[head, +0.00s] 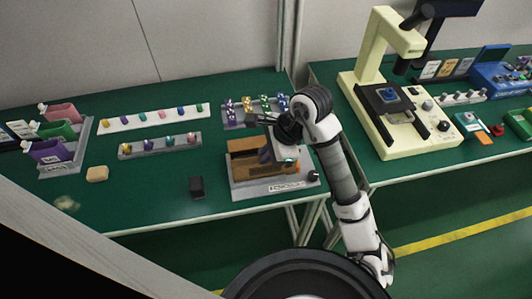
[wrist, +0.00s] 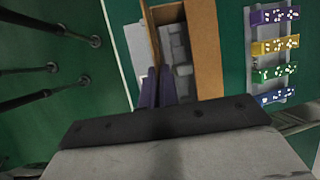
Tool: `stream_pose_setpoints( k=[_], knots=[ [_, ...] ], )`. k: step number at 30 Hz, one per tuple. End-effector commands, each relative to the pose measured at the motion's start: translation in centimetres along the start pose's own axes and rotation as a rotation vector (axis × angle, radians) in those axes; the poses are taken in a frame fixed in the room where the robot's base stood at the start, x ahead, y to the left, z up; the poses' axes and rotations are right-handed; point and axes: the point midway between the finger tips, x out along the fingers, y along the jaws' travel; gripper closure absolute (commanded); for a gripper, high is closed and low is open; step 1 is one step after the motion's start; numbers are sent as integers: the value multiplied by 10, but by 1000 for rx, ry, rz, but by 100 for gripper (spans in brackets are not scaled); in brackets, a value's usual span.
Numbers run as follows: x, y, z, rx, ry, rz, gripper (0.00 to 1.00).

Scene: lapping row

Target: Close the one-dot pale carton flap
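A brown carton (head: 243,166) sits on a light grey base (head: 240,190) near the front right of the left table. It is open on top, and its dark inside shows. In the wrist view, a tan panel (wrist: 205,45) stands along the right side of the opening, with a thin brown edge (wrist: 151,32) on the left. Grey blocky shapes (wrist: 178,48) show inside. I cannot make out a one-dot mark or a pale carton. My gripper (head: 264,155) is over the carton, pointing down. Its two dark purple fingers (wrist: 158,72) are together at the opening's near left, with nothing visible between them.
A rack of dotted purple, yellow, green and blue pieces (wrist: 275,45) stands behind the carton. Coloured bins (head: 55,130), sample strips (head: 155,117) and a dark block (head: 196,187) lie left. A cream microscope (head: 372,90) stands on the right table.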

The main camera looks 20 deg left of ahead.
Motion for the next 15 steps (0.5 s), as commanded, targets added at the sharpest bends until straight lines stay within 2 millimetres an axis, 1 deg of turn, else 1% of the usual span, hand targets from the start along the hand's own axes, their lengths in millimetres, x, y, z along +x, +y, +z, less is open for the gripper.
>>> stream_pose_setpoints(
  k=[15],
  knots=[
    [3, -1, -2, 7, 3, 22, 100]
  ],
)
